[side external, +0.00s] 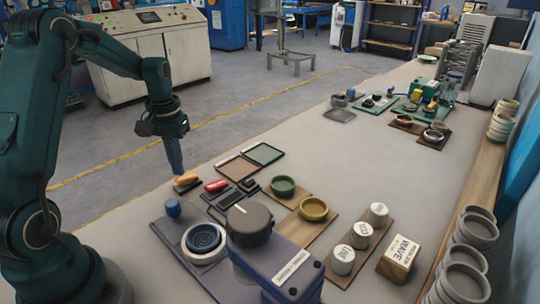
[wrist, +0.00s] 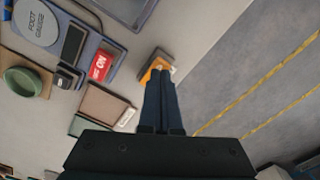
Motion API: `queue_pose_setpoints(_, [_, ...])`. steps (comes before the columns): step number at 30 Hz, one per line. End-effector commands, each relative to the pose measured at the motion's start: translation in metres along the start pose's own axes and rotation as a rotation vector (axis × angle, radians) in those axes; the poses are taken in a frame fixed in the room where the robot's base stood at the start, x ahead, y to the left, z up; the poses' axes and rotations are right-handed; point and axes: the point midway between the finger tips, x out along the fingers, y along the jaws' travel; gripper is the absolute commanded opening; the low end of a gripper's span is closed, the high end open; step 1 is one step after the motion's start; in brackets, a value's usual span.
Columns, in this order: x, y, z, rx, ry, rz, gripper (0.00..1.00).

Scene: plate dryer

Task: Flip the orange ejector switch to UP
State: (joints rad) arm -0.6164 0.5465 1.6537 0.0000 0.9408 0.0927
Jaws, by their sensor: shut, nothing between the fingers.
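The orange ejector switch (side external: 187,179) sits on a small dark base at the bench's left edge, beside a red switch (side external: 216,185). In the wrist view the orange switch (wrist: 156,66) is partly hidden behind my fingertips, and I cannot read its position. My gripper (side external: 178,172) points down with its fingers together, its tips at or just above the orange switch. In the wrist view my gripper (wrist: 160,80) is shut and empty. Whether the tips touch the switch I cannot tell.
The red switch (wrist: 101,65) reads ON. A brown tray (side external: 237,168) and a green tray (side external: 263,153) lie behind the switches. The floor beyond the bench edge is open.

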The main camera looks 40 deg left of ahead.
Motion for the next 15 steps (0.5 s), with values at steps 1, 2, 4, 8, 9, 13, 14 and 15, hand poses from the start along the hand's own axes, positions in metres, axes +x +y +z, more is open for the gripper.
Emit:
queue_pose_setpoints(1, [0.0009,0.0000,0.0002,0.000,-0.001,0.000,0.00])
queue_pose_setpoints(2, [0.0013,0.0000,0.0001,0.000,-0.001,0.000,0.00])
queue_pose_setpoints(4, [0.0024,0.0000,0.0002,0.000,-0.001,0.000,0.00])
queue_pose_setpoints(8, [0.0044,0.0000,0.0002,0.000,-0.002,0.000,0.00])
queue_pose_setpoints(9, [0.0049,0.0000,0.0002,0.000,-0.002,0.000,0.00])
queue_pose_setpoints(13, [0.0069,0.0000,0.0001,0.000,-0.002,0.000,0.00])
queue_pose_setpoints(14, [0.0073,0.0000,0.0001,0.000,-0.001,0.000,0.00])
queue_pose_setpoints(15, [0.0079,0.0000,0.0000,0.000,-0.001,0.000,0.00])
